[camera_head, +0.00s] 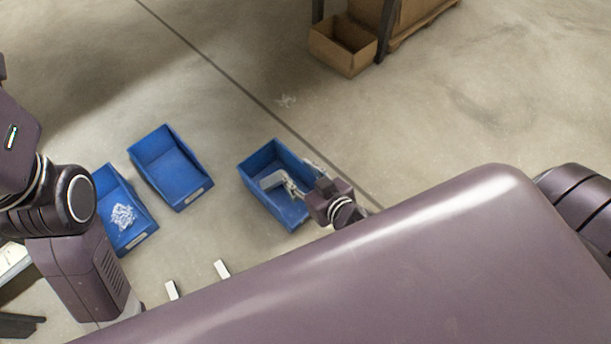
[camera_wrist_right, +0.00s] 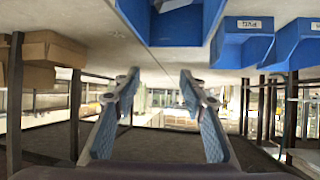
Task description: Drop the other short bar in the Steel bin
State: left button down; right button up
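My right gripper (camera_head: 292,176) is over the right-hand blue bin (camera_head: 253,164) in the head view, with its fingers spread. In the right wrist view the fingers of the right gripper (camera_wrist_right: 158,78) are wide apart with nothing between them. That blue bin (camera_wrist_right: 174,32) shows at the top of the wrist view, with a pale object (camera_wrist_right: 175,4) cut off by the frame edge; I cannot tell what it is. No label on this bin is readable. Two short pale pieces (camera_head: 172,290) (camera_head: 221,269) show beside my body, partly hidden. My left gripper is out of view.
A middle blue bin (camera_head: 160,148) and a left blue bin (camera_head: 107,181) holding white pieces (camera_head: 123,216) stand on the left. A cardboard box (camera_head: 343,52) stands at the back beside a dark post. The floor behind the bins is clear.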

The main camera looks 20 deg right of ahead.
jog(key=v, duration=0.3)
jog(key=shift+s+r, duration=0.15)
jog(key=shift+s, duration=0.1)
